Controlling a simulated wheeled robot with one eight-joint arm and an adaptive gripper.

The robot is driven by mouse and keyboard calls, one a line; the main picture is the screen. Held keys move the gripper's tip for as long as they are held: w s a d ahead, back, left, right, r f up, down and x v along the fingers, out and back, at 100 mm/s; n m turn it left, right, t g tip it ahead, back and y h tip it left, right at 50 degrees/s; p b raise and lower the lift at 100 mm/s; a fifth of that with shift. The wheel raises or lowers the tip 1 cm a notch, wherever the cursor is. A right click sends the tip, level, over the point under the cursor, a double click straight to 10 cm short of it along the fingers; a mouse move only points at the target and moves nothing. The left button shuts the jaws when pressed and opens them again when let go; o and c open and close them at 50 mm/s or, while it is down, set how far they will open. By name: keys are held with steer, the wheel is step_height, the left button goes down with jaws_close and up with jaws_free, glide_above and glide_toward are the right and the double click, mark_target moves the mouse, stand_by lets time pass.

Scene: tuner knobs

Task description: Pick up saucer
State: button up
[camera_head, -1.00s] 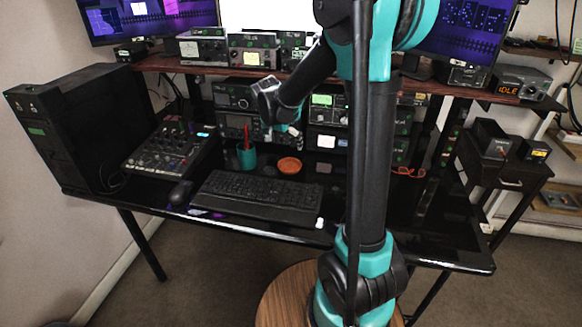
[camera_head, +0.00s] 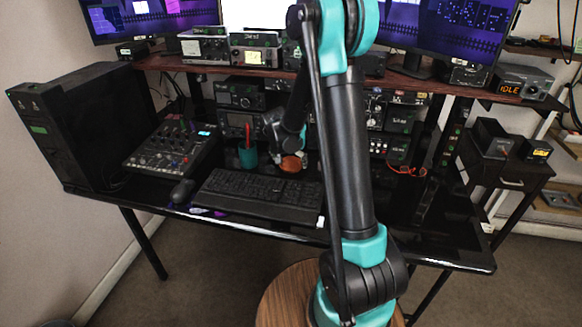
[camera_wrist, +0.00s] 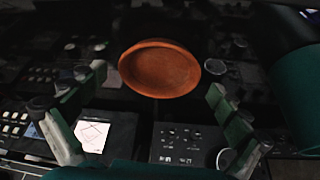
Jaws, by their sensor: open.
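The orange saucer (camera_head: 291,163) sits on the black desk behind the keyboard, partly hidden by my arm's end in the head view. In the wrist view the saucer (camera_wrist: 160,68) is an orange oval at upper centre, just beyond and between my fingers. My gripper (camera_wrist: 146,88) is open, one finger on each side of the picture, with nothing between the fingertips. In the head view my gripper is close above the saucer, small and hard to make out. I cannot tell whether it touches the saucer.
A teal cup (camera_head: 247,156) with a red item stands left of the saucer. The keyboard (camera_head: 262,194) lies in front, with a mouse (camera_head: 182,191) and a mixer (camera_head: 172,146) to the left. Radio units under the shelf (camera_head: 280,72) stand close behind.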

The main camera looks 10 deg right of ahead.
steer(key=shift+f, duration=0.25)
steer(key=shift+c, duration=0.2)
steer(key=shift+d, duration=0.1)
steer(key=c, duration=1.3)
steer(key=shift+r, duration=0.1)
